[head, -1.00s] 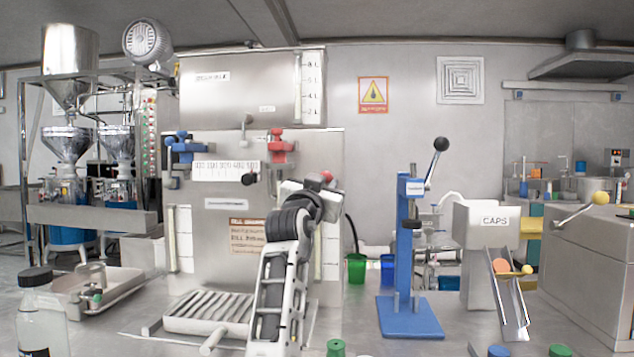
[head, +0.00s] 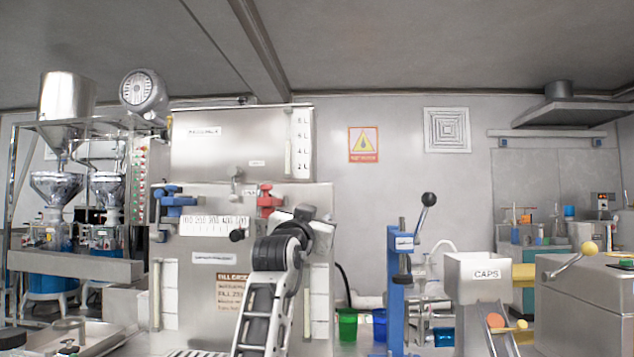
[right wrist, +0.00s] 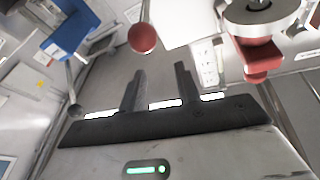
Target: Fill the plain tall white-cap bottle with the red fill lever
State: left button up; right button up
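My right gripper (right wrist: 161,70) is open, with two dark fingers apart and nothing between them. In the head view my right arm reaches up in front of the filling machine, and its fingers are hard to make out. A red ball knob (right wrist: 142,38), seemingly the fill lever's, lies beyond the fingertips in the right wrist view, apart from them. The red valve fitting (head: 268,201) sits on the machine's front; a red fitting also shows in the right wrist view (right wrist: 262,58). The plain tall white-cap bottle is not in view. My left gripper is not in view.
A blue valve fitting (head: 174,201) is left of the red one. A blue press (head: 397,285) and a CAPS chute (head: 478,278) stand to the right. A black cap (head: 12,338) shows at lower left.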

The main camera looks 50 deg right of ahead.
jog(key=s+a+r, duration=0.7)
jog(key=a, duration=0.1)
jog(key=shift+s+a, duration=0.4)
jog(key=shift+r, duration=0.1)
